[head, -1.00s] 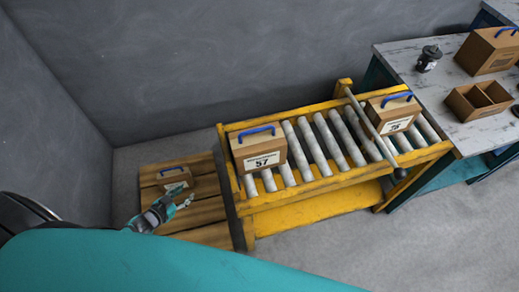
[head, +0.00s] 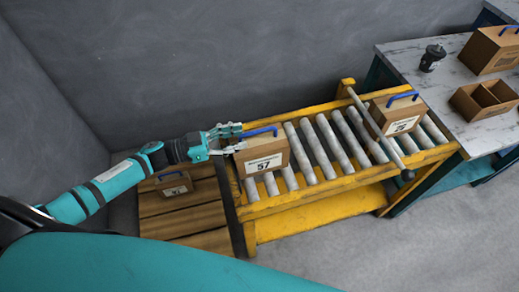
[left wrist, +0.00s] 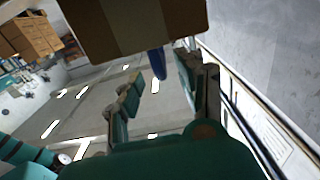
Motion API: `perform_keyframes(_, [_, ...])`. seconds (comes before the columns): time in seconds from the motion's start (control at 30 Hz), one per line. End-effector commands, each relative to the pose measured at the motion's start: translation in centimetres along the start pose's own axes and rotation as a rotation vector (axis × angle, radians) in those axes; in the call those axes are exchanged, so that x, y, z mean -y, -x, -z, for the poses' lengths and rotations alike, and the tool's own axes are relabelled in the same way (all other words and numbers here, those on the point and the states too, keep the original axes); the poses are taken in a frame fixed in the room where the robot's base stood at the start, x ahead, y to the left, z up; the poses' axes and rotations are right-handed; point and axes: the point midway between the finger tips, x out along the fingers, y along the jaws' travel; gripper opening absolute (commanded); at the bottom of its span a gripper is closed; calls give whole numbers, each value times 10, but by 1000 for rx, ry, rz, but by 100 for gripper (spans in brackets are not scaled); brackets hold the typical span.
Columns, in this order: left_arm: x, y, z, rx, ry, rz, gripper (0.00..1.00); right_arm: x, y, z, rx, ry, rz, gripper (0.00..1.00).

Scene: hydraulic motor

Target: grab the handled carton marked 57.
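The carton marked 57 (head: 265,160) is a brown box with a blue handle (head: 262,131) on top. It stands upright at the left end of the roller conveyor. My left gripper (head: 236,138) is at the carton's upper left edge, beside the left end of the handle. In the left wrist view, the fingers (left wrist: 158,88) are apart, with the blue handle (left wrist: 157,62) showing between them and the carton (left wrist: 135,25) above. Whether a finger touches the handle cannot be told. My right gripper is in neither view.
Another handled carton (head: 394,114) stands on the yellow roller conveyor (head: 330,187) behind a grey bar (head: 378,135). A third (head: 174,183) sits on the wooden pallet (head: 180,222) below my left arm. The table (head: 455,125) at right holds a divided box (head: 484,99).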

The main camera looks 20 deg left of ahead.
Motion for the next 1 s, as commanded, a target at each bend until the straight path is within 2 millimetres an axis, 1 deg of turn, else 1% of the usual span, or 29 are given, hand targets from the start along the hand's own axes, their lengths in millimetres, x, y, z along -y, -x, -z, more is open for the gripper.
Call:
perform_keyframes(0.03, [0, -7, 1, -2, 1, 0, 38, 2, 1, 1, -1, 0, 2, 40])
perform_keyframes(0.1, [0, -12, 1, -2, 0, 0, 38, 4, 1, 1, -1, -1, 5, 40])
perform_keyframes(0.27, [0, -22, 2, -1, 0, 0, 38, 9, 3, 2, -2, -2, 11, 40])
perform_keyframes(0.43, [1, -48, 8, -4, -1, 1, 38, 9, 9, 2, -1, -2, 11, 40])
perform_keyframes(0.53, [1, -61, 6, -2, 1, 1, 38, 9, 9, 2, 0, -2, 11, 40])
perform_keyframes(0.67, [1, -67, 5, 0, 0, 1, 38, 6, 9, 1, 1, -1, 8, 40])
perform_keyframes(0.87, [1, -67, 4, 1, 0, 1, 38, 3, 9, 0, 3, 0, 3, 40])
perform_keyframes(1.0, [1, -67, 4, 1, 0, 1, 20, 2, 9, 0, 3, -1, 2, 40])
